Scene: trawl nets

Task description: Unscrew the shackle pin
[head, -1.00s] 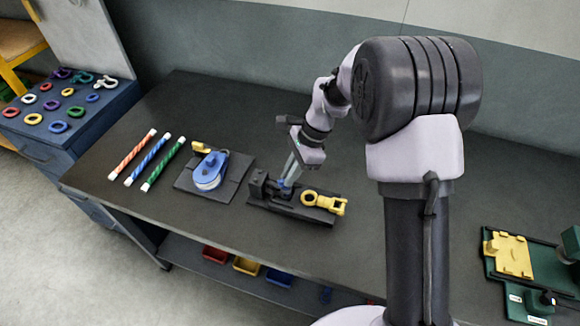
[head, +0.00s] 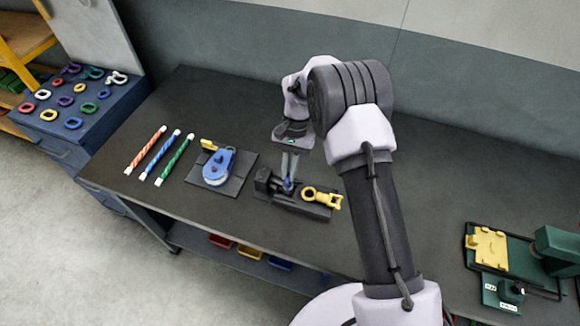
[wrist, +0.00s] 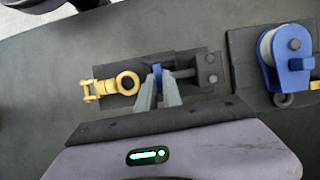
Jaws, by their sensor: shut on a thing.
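My gripper (head: 289,172) points down at the black fixture (head: 318,212) on the bench. In the wrist view its two grey fingers (wrist: 158,90) are closed on a small blue piece, which looks like the shackle pin's head (wrist: 157,70). A grey shank (wrist: 183,73) runs from beside it toward the fixture's dark block (wrist: 208,68). A yellow eye-and-fork fitting (wrist: 112,84) lies on the same fixture, left of the fingers in the wrist view. The fingers hide part of the pin, and I cannot make out a shackle bow.
A blue pulley block (head: 216,167) sits on a dark plate left of the fixture. Orange, blue and green striped rods (head: 160,155) lie farther left. A blue cabinet (head: 80,110) bears coloured rings. A green machine (head: 555,245) stands at right. The bench behind is clear.

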